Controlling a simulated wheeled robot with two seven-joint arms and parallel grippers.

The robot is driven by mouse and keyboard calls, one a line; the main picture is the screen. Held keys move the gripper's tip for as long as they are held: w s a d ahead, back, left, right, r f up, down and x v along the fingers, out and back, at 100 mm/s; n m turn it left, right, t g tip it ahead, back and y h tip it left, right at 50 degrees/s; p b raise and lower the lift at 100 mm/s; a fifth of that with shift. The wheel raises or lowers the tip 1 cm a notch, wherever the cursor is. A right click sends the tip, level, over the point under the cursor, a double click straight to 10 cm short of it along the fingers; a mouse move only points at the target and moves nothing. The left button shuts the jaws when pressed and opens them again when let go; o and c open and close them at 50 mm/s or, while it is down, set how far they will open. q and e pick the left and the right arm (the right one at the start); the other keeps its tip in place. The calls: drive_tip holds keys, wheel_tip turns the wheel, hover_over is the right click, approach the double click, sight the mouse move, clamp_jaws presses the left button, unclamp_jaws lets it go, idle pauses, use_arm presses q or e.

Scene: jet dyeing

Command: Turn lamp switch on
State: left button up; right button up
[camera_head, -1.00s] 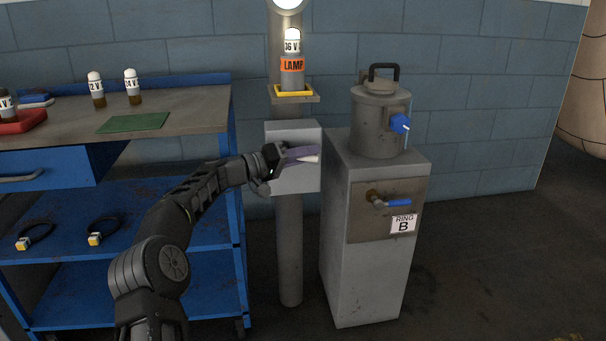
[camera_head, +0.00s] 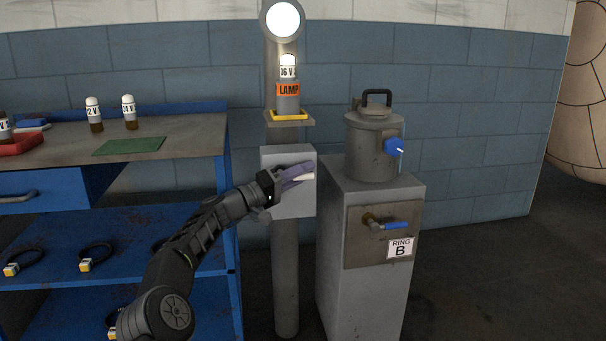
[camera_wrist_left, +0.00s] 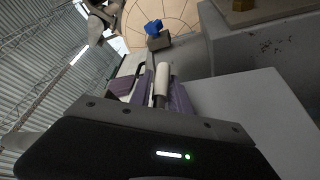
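The grey switch box (camera_head: 297,208) is fixed to a round post under the lamp. A pale switch lever (camera_head: 303,178) shows at its front. My left gripper (camera_head: 299,174) is at the box, with its purple fingers on both sides of the lever. In the left wrist view the white lever (camera_wrist_left: 162,84) lies between the fingers (camera_wrist_left: 163,92), close to both; whether they grip it is unclear. My right gripper is not in view.
A grey cabinet marked RING B (camera_head: 362,280) with a metal canister (camera_head: 372,148) on top stands close right of the post. Floor at right is clear.

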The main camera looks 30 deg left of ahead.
use_arm(q)
drive_tip(key=o, duration=0.3)
drive_tip(key=v, duration=0.7)
drive_tip(key=shift+s+a, duration=0.2)
drive_tip(key=shift+s, duration=0.15)
drive_tip(key=shift+f, duration=0.1)
idle(0.3)
